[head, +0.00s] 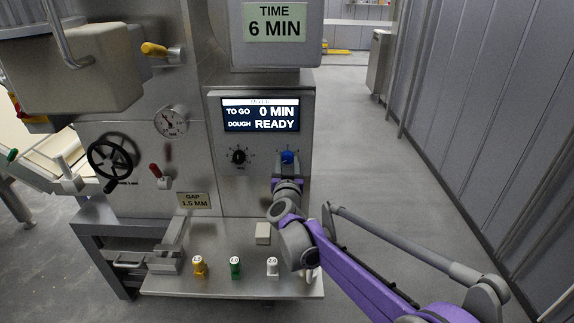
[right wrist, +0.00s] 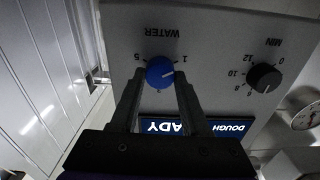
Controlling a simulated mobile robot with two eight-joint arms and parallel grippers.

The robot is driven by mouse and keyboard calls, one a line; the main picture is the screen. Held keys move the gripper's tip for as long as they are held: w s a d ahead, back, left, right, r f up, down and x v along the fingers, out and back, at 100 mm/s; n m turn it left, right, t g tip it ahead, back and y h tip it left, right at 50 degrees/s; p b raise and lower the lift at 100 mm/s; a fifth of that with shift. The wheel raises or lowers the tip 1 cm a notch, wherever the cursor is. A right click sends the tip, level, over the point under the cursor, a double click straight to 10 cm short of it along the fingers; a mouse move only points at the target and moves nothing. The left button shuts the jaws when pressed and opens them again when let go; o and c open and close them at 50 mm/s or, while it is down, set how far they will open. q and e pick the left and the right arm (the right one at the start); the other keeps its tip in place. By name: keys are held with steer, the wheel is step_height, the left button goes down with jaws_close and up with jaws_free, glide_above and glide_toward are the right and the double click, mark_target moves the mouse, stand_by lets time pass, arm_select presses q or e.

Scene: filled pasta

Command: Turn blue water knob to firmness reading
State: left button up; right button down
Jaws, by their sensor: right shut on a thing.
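The blue water knob (head: 288,157) is on the grey front panel of the machine, below the display and right of the black knob. In the right wrist view the blue knob (right wrist: 159,72) sits between the two fingers, under a WATER scale marked 1 to 5, seen upside down. My right gripper (right wrist: 158,88) is shut on the knob. It also shows in the head view (head: 287,172), below the knob. The display (head: 260,115) reads TO GO 0 MIN and DOUGH READY. My left gripper is not in view.
A black minutes knob (head: 239,156) is left of the blue one. A gauge (head: 171,122), a handwheel (head: 112,158) and a red-handled lever (head: 157,172) are further left. Several small coloured pieces stand on the steel shelf (head: 215,286) below. Clear floor lies to the right.

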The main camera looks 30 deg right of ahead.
steer(key=shift+n, duration=0.4)
steer(key=shift+c, duration=1.9)
jaws_free()
steer(key=shift+s, duration=0.1)
steer(key=p+v, duration=0.1)
steer(key=v, duration=0.9)
steer(key=shift+s+a, duration=0.2)
steer(key=shift+s, duration=0.05)
